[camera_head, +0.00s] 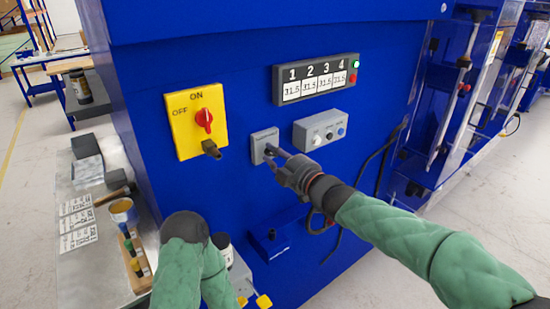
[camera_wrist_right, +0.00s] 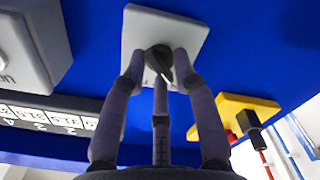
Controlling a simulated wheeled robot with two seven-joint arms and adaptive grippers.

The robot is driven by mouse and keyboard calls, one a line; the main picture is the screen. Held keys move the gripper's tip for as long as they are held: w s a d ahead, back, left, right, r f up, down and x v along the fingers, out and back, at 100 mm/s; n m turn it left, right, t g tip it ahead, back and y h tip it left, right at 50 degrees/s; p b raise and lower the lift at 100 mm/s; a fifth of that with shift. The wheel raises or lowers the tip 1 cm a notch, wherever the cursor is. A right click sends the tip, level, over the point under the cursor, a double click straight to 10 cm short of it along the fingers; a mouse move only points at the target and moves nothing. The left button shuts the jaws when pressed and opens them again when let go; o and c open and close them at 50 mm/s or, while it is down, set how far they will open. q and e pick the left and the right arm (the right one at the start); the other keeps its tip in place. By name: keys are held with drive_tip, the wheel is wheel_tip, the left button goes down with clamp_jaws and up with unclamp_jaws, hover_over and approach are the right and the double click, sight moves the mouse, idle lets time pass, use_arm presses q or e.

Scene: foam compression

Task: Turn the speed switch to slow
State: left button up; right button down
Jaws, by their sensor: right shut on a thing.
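The speed switch is a black knob (camera_wrist_right: 159,60) on a grey square plate (camera_head: 264,143) on the front of the blue machine. My right gripper (camera_head: 274,153) is at this plate, and its fingers (camera_wrist_right: 160,75) are shut around the knob in the right wrist view. In the head view the gripper hides the knob, and its labels cannot be read. My left arm (camera_head: 187,240) shows at the lower middle of the head view, with its green sleeve; its gripper fingers cannot be made out clearly.
A yellow ON/OFF panel (camera_head: 187,128) with a red rotary switch (camera_head: 204,119) is left of the plate. A grey button box (camera_head: 324,129) is right of it, below a numbered display (camera_head: 316,79). A side table (camera_head: 68,187) at left holds tools and papers.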

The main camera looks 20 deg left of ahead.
drive_tip(key=shift+w+d+r, duration=0.1)
drive_tip(key=shift+d+r, duration=0.05)
drive_tip(key=shift+r, duration=0.05)
drive_tip(key=c, duration=1.2)
unclamp_jaws()
drive_tip(key=shift+f, duration=0.1)
drive_tip(key=v, duration=1.2)
